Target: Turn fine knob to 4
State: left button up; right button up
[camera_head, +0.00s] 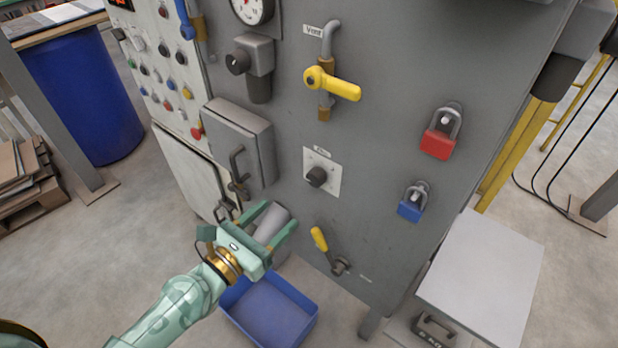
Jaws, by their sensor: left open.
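A dark round knob (316,177) sits on a square white plate (332,165) in the middle of the grey machine front. The small label above it and its scale marks are too small to read. Which number it points to cannot be told. My left gripper (283,218) is open, below and to the left of the knob and apart from it. A grey cylindrical spout shows behind and between its fingers. My right gripper is not in view.
A yellow valve handle (333,84) is above the knob, a yellow-tipped lever (319,239) below. Red (438,143) and blue (410,210) padlocks hang to the right. A grey box with a handle (240,143) juts out at left. A blue bin (268,309) stands below.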

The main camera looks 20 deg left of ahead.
aim_at(312, 182)
pick_arm(q)
jog(key=p+x, duration=0.1)
jog(key=x, duration=1)
jog(key=shift+w+p, duration=0.15)
jog(key=shift+p, duration=0.2)
jog(key=shift+w+d+f, duration=0.1)
jog(key=shift+w+d, duration=0.15)
jog(key=shift+w, duration=0.25)
jog(key=c, duration=1)
